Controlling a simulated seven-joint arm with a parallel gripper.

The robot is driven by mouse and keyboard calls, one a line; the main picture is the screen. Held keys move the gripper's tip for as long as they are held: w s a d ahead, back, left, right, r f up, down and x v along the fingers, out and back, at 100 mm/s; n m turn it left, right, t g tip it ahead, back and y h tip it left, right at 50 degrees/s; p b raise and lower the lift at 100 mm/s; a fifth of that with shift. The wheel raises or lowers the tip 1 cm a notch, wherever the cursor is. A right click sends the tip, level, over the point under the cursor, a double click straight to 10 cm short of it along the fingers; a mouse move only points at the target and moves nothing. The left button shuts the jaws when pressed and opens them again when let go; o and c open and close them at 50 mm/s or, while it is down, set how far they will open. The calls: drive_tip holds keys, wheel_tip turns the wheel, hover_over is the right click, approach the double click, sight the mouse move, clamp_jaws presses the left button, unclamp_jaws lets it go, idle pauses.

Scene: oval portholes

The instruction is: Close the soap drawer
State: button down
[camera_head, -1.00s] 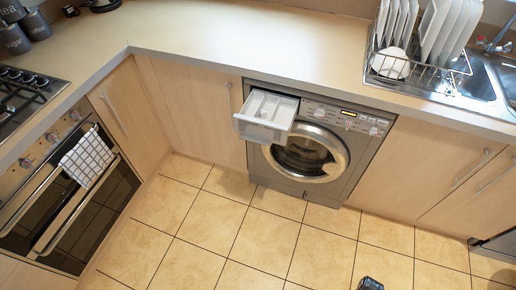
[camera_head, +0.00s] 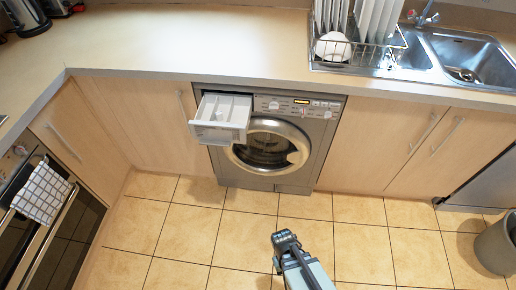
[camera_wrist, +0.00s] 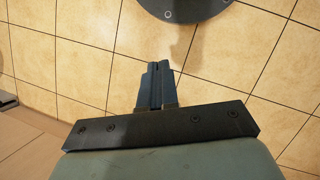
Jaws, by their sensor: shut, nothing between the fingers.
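The soap drawer (camera_head: 220,118) is a white and grey tray that sticks out of the upper left front of the silver washing machine (camera_head: 315,135). The drawer is pulled well out and looks empty inside. The machine's round door (camera_head: 268,145) is shut. My gripper (camera_head: 285,240) is in front of the machine over the floor, lower and to the right of the drawer, and apart from it. In the wrist view my gripper (camera_wrist: 157,72) points at the floor tiles, its fingers together with nothing between them. The drawer is not in the wrist view.
The worktop (camera_head: 190,45) runs above the machine, with a dish rack (camera_head: 360,55) and a sink (camera_head: 465,60) at the right. An oven (camera_head: 40,225) with a towel is at the left. A grey bin (camera_head: 497,245) stands at the right. The tiled floor between is clear.

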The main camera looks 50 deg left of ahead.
sight(222, 115)
drive_tip(key=s+a+r+n+t+y, duration=0.2)
drive_tip(key=s+a+r+n+t, duration=0.15)
drive_tip(key=a, duration=0.35)
drive_tip(key=s+a+r+n+t+y, duration=0.2)
drive_tip(key=s+a+r+n, duration=0.15)
drive_tip(key=a, duration=0.35)
drive_tip(key=s+a+r+n+t+y, duration=0.1)
drive_tip(key=s+a+r+n+t, duration=0.2)
drive_tip(key=a, duration=0.4)
drive_tip(key=a+r+n+t+y, duration=0.5)
drive_tip(key=a+r+n+y, duration=0.7)
drive_tip(key=a+r+n, duration=0.45)
drive_tip(key=w+a+f+n, duration=0.1)
drive_tip(key=w+a+n, duration=0.3)
drive_tip(key=w+a, duration=0.4)
drive_tip(key=shift+w+a+f, duration=0.2)
drive_tip(key=shift+w+a, duration=0.2)
drive_tip(key=shift+w, duration=0.5)
drive_tip(key=shift+a+n, duration=0.1)
drive_tip(key=shift+n, duration=0.15)
drive_tip(key=x, duration=1.7)
drive_tip(key=shift+a, duration=0.15)
drive_tip(key=shift+w+a, duration=0.35)
drive_tip(key=shift+w, duration=0.05)
